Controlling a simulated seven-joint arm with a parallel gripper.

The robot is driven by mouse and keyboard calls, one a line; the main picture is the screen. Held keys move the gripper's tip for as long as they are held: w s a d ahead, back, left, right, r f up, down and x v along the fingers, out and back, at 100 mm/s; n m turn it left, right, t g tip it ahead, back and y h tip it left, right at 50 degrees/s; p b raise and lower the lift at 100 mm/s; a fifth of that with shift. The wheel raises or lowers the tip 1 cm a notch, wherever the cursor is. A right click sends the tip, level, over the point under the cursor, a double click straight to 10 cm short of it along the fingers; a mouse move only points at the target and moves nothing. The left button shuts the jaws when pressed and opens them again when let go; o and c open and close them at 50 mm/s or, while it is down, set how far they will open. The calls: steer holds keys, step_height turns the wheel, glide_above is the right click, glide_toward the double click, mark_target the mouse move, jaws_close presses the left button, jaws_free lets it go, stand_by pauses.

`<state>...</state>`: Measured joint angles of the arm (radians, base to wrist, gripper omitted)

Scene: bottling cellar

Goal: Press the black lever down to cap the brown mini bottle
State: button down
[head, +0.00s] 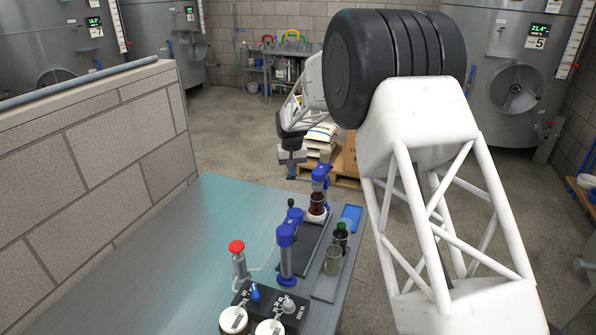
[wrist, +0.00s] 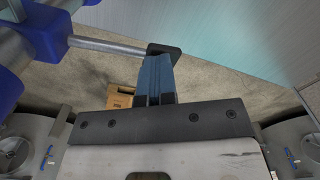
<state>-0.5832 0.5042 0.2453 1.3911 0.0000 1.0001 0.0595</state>
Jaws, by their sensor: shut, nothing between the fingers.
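The brown mini bottle (head: 317,202) stands upright near the far end of the steel bench, under a blue capper head (head: 320,174). The head hides its top. In the wrist view, a grey rod runs from the capper's blue body (wrist: 12,88) to the black lever end (wrist: 165,49). My gripper (head: 292,176) is shut and empty, with blue fingers, left of the capper head in the head view. In the wrist view, my gripper's fingertips (wrist: 158,60) are right at the black lever end; I cannot tell whether they touch.
A dark green bottle (head: 341,235) and a clear glass (head: 333,259) stand at the right edge. A red-topped bottle (head: 239,262) is at the front. The bench's left side is clear.

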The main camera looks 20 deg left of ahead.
stand_by(0.3)
step_height(320, 180, up, 9)
stand_by(1.5)
stand_by(0.5)
steer(key=s+d+r+m, duration=0.1)
steer(key=s+d+r, duration=0.45)
steer(key=d, duration=0.65)
steer(key=s+d+r+m+t, duration=0.1)
steer(key=s+d+r, duration=0.5)
steer(key=d, duration=0.5)
steer(key=s+d+r+m, duration=0.1)
steer(key=s+d+r, duration=0.3)
steer(key=s+d, duration=0.55)
steer(key=s+d+m+t, duration=0.1)
steer(key=s+d+m, duration=0.1)
steer(key=s+d, duration=1.3)
steer(key=s+d+f, duration=0.3)
steer(key=s, duration=0.5)
steer(key=s+d+f+m, duration=0.1)
steer(key=s+d+f, duration=0.2)
steer(key=s, duration=0.5)
steer(key=shift+s+d+f+t, duration=0.2)
steer(key=shift+d+f+t, duration=0.15)
steer(key=shift+d, duration=0.1)
